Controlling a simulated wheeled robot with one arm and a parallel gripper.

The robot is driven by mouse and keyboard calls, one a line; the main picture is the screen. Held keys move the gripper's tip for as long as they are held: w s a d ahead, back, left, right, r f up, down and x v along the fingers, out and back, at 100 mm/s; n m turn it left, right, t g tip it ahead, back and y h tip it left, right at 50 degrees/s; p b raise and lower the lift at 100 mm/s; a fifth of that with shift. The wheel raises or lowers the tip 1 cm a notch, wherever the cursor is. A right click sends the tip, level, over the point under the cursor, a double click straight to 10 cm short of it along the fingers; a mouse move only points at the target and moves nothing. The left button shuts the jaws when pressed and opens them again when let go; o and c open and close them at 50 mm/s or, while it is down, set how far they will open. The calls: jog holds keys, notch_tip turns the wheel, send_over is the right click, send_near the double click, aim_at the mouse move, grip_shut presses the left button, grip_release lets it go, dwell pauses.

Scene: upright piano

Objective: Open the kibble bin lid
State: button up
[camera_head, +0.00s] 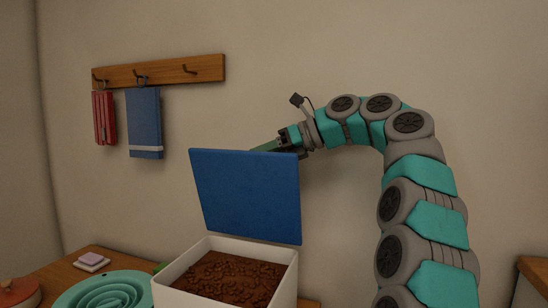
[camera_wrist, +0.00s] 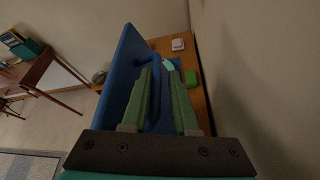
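The kibble bin (camera_head: 283,277) is a white box filled with brown kibble. Its blue lid (camera_head: 245,195) stands raised, close to upright, at the bin's back edge. My gripper (camera_head: 262,147) is at the lid's top edge, its fingertips partly hidden behind the lid. In the wrist view, my gripper's green fingers (camera_wrist: 158,75) are apart, with blue lid surface (camera_wrist: 128,70) showing beside and between them. I cannot tell whether a finger touches the lid.
A slow-feeder teal bowl (camera_head: 106,291) and a pink-and-white item (camera_head: 92,261) lie left of the bin. A green block (camera_wrist: 192,78) is on the wooden top (camera_wrist: 163,44). A wall rack (camera_head: 160,70) holds red and blue cloths. The wall is close behind.

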jog(key=s+d, duration=0.3)
jog(key=d, duration=1.1)
jog(key=shift+r, duration=0.45)
jog(key=shift+d, duration=0.15)
dwell(0.4)
